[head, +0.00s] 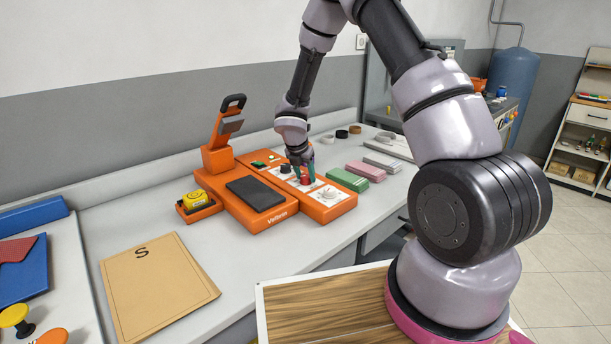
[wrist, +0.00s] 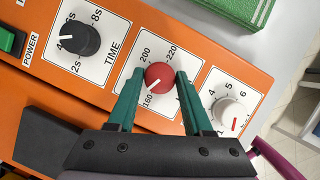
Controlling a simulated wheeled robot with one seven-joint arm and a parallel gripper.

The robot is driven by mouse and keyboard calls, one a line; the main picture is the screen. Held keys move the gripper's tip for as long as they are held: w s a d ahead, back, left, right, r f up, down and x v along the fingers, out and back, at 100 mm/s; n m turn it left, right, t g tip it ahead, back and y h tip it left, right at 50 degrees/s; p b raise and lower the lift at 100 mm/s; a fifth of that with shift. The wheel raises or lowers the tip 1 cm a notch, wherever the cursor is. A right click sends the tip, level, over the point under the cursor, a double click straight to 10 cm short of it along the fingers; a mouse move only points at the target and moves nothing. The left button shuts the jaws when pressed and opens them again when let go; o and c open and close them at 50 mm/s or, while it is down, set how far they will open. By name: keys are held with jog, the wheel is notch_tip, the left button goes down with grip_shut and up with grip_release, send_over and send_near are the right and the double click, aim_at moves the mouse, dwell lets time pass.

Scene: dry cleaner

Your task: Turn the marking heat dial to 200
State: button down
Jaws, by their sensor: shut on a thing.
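The heat dial is a red round knob (wrist: 159,76) on a white plate in the orange panel of the press (head: 325,210). In the wrist view its white pointer line points to the lower left, a little above the printed 160. The 200 mark (wrist: 145,55) is at its upper left and 220 at its upper right; any mark between 160 and 200 is hidden by a finger. My gripper (wrist: 159,74) is shut on the red knob, with one green finger on each side. In the head view the gripper (head: 302,172) is over the panel.
A black TIME knob (wrist: 80,39) is left of the dial and a white numbered knob (wrist: 230,112) is right of it, close to my fingers. A green POWER switch (wrist: 8,41) is farther left. Green (head: 347,180) and pink stacks lie right of the press.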

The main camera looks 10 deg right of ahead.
jog(key=m+g+h, duration=0.1)
jog(key=m, duration=0.3)
jog(key=shift+w+a+m, duration=0.1)
jog(key=shift+a+m, duration=0.05)
jog(key=shift+m, duration=0.25)
jog(key=m+g, duration=0.1)
jog(key=m, duration=0.1)
jog(key=m+g, duration=0.1)
jog(key=m, duration=0.2)
jog(key=shift+w+h, duration=0.15)
jog(key=shift+h, duration=0.15)
jog(key=m+g, duration=0.2)
jog(key=m, duration=0.2)
jog(key=shift+w+m, duration=0.1)
jog(key=shift+m, duration=0.3)
jog(key=m, duration=0.2)
jog(key=m+g+y, duration=0.1)
jog(key=m, duration=0.1)
jog(key=shift+w+g, duration=0.1)
jog(key=shift+g, duration=0.2)
jog(key=shift+m, duration=0.4)
jog(key=shift+c, duration=1.5)
grip_release()
